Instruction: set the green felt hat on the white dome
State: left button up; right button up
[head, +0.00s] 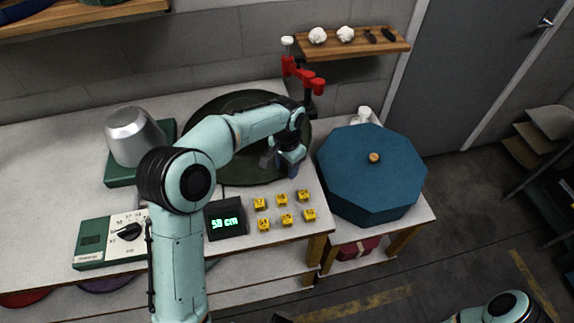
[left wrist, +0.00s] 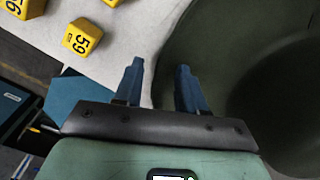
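The dark green hat (head: 242,168) lies on the white table with its wide round brim spread out; my left arm covers part of it. The dome (head: 130,128) looks silver-grey and bare, on a green base (head: 121,175) at the left. My left gripper (head: 291,171) is at the hat's right edge. In the left wrist view the gripper's two blue fingers (left wrist: 159,80) are apart; the hat (left wrist: 225,60) is under the right finger and white table beside the left one. I cannot tell if the brim lies between them. My right gripper is not shown.
Several yellow numbered cubes (head: 286,219) and a display reading 50 cm (head: 226,221) lie in front of the hat. A green dial box (head: 95,241) is at front left. A blue octagonal box (head: 368,165) stands at the right. A red clamp-like fixture (head: 303,76) stands behind.

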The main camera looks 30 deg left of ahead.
pick_arm(q)
jog(key=shift+r, duration=0.1)
notch_tip(320, 180, up, 13)
jog(key=p, duration=0.2)
jog(key=shift+s, duration=0.15)
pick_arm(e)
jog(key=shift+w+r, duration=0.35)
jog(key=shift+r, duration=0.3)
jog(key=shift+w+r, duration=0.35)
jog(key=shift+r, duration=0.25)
pick_arm(q)
jog(key=shift+d+r, duration=0.1)
